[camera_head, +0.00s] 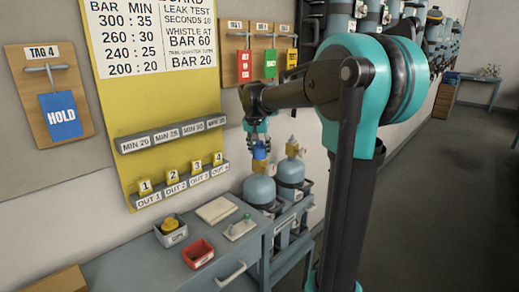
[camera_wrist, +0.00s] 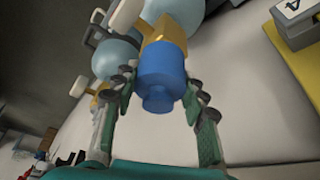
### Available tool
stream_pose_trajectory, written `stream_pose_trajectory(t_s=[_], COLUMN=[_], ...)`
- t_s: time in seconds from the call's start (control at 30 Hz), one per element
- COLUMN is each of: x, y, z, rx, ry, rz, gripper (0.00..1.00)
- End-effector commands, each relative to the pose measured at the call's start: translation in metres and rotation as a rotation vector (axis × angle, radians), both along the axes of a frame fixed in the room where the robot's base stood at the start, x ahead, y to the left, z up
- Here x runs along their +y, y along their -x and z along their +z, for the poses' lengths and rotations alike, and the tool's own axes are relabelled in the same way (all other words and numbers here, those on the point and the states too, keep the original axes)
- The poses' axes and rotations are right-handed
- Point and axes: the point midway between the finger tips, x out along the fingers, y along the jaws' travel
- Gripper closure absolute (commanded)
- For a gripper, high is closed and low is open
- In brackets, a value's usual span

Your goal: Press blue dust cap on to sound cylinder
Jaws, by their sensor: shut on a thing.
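My gripper (camera_head: 259,146) is shut on the blue dust cap (camera_head: 261,153), just above the front light-blue cylinder (camera_head: 259,190). In the wrist view the blue cap (camera_wrist: 161,77) sits between my two fingers (camera_wrist: 158,98). It lines up with a yellow-brass valve (camera_wrist: 165,30) on a light-blue cylinder (camera_wrist: 178,9) and covers part of it. I cannot tell whether the cap is touching or seated on the valve. A second light-blue cylinder (camera_head: 291,171) with a brass valve stands upright behind the first, on the same grey rack. Nothing visible marks which cylinder is sound.
A grey bench (camera_head: 140,262) holds a grey box with yellow items (camera_head: 170,231), a red tray (camera_head: 198,254), a beige pad (camera_head: 216,210) and a small board (camera_head: 240,227). A yellow board (camera_head: 165,100) with label rails is on the wall close left of my gripper. Floor at right is clear.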

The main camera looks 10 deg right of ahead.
Motion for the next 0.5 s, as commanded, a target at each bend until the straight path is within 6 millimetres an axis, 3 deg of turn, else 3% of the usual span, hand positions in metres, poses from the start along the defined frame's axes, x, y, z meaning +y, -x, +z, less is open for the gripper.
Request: stream_pose_trajectory(t_s=[0.17,0.2,0.3,0.4,0.5], x=[0.0000,0.0000,0.0000,0.0000,0.0000], y=[0.0000,0.0000,0.0000,0.0000,0.0000], z=[-0.0004,-0.0005,-0.0004,-0.0004,-0.0004], rx=[0.000,0.000,0.000,0.000,0.000], ry=[0.000,0.000,0.000,0.000,0.000], rz=[0.000,0.000,0.000,0.000,0.000], gripper=[0.73,0.55,0.43,0.33,0.33])
